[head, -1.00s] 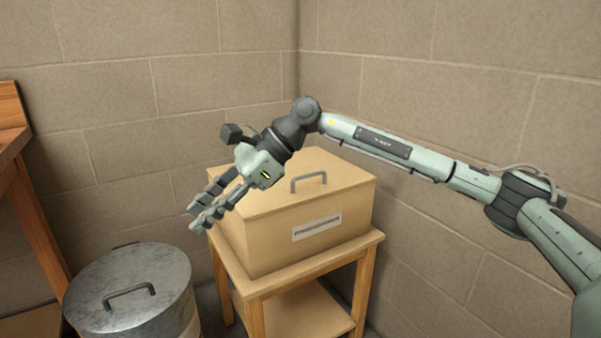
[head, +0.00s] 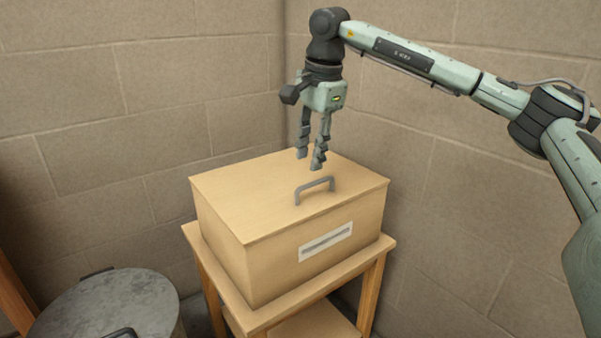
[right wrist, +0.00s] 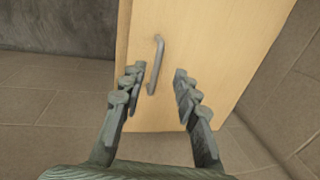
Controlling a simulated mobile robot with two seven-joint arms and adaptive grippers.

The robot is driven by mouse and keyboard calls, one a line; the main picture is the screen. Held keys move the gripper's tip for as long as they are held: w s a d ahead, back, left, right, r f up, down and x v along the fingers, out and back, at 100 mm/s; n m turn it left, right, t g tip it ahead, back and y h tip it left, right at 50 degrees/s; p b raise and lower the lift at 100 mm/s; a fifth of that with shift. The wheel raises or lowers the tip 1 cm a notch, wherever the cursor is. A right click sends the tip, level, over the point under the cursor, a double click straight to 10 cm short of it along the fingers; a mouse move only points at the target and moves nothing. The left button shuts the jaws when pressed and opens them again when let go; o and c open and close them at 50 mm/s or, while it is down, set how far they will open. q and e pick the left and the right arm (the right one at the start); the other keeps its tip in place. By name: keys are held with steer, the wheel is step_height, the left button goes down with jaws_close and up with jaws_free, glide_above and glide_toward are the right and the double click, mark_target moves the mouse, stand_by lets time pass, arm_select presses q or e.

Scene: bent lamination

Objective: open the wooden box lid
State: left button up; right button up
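The wooden box (head: 320,238) stands closed on a small wooden stand, with a label holder on its front. Its lid (head: 250,190) lies flat and has a grey bar handle (head: 315,187) on top. My right gripper (head: 310,162) points down just above and behind the handle, apart from it, with its fingers open and empty. In the right wrist view, the lid (right wrist: 200,50) fills the middle and the handle (right wrist: 156,65) shows between and beyond the open fingers (right wrist: 156,88), nearer the left finger. My left gripper is not in view.
The wooden stand (head: 372,290) holds the box in a corner of block walls (head: 440,190). A round metal bin (head: 110,305) with a handled lid stands at the lower left. A wooden edge (head: 12,300) shows at far left.

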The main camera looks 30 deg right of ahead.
mark_target(305, 185)
steer(key=f, duration=0.4)
steer(key=w+f, duration=0.1)
steer(key=f, duration=0.1)
steer(key=shift+c, duration=0.4)
jaws_close()
